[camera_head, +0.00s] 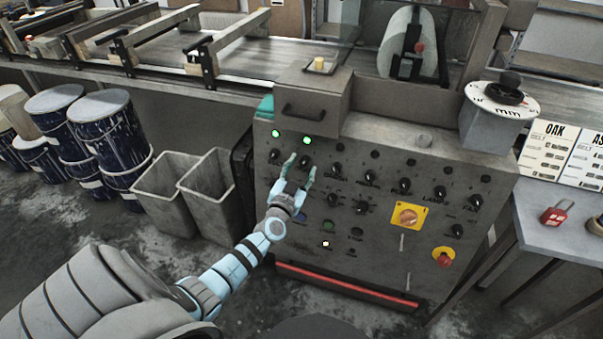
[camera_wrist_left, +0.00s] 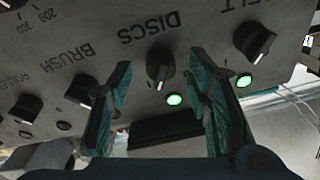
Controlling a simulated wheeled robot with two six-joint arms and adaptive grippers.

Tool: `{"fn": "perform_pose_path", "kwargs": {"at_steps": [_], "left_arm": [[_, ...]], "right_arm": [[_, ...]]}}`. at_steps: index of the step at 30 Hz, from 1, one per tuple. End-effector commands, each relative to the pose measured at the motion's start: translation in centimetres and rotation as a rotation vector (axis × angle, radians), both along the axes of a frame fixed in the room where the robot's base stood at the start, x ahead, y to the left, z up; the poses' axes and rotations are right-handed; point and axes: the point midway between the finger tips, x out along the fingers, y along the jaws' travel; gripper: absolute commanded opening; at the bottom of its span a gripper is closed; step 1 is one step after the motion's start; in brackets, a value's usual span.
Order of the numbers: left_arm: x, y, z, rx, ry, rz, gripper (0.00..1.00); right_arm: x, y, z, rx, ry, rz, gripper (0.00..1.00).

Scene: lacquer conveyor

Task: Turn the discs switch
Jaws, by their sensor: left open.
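The discs switch (camera_wrist_left: 159,66) is a black rotary knob under the upside-down DISCS label in the left wrist view. It shows in the head view (camera_head: 305,161) on the upper left of the grey control panel (camera_head: 380,245). My left gripper (camera_head: 302,166) is open in front of the panel. In the left wrist view the green fingers (camera_wrist_left: 160,72) stand on either side of the knob with clear gaps. I cannot tell how far the fingertips are from the panel. A lit green lamp (camera_wrist_left: 174,99) sits beside the knob. My right gripper is not in view.
The neighbouring BELT knob (camera_wrist_left: 254,40) and BRUSH knob (camera_wrist_left: 84,91) flank the switch. A red emergency button (camera_head: 444,258) is at the panel's lower right. A box with a handle (camera_head: 308,103) juts out above. Grey bins (camera_head: 208,195) stand left of the panel.

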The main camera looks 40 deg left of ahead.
Motion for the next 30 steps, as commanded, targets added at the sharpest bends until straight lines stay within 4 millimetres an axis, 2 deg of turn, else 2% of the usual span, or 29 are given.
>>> {"fn": "perform_pose_path", "kwargs": {"at_steps": [3, 11, 12, 14, 20, 30], "left_arm": [[0.92, 0.33, -0.09, 0.0, 0.0, 0.0, 0.45], [1.15, 0.44, 0.08, 0.001, 0.002, -0.001, 0.45], [1.14, 0.42, 0.08, 0.001, 0.002, -0.001, 0.44], [1.13, 0.42, 0.08, 0.001, 0.002, -0.001, 0.34], [1.11, 0.42, 0.07, 0.001, 0.002, -0.001, 0.02], [1.1, 0.4, 0.09, -0.028, -0.007, 0.005, 0.0]], "right_arm": [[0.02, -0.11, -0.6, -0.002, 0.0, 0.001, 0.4], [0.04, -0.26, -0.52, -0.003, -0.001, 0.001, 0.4], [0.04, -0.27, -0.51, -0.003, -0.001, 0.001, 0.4], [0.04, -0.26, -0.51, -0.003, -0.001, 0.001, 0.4], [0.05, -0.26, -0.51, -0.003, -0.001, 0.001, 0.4], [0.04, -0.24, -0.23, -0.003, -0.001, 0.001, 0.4]]}}
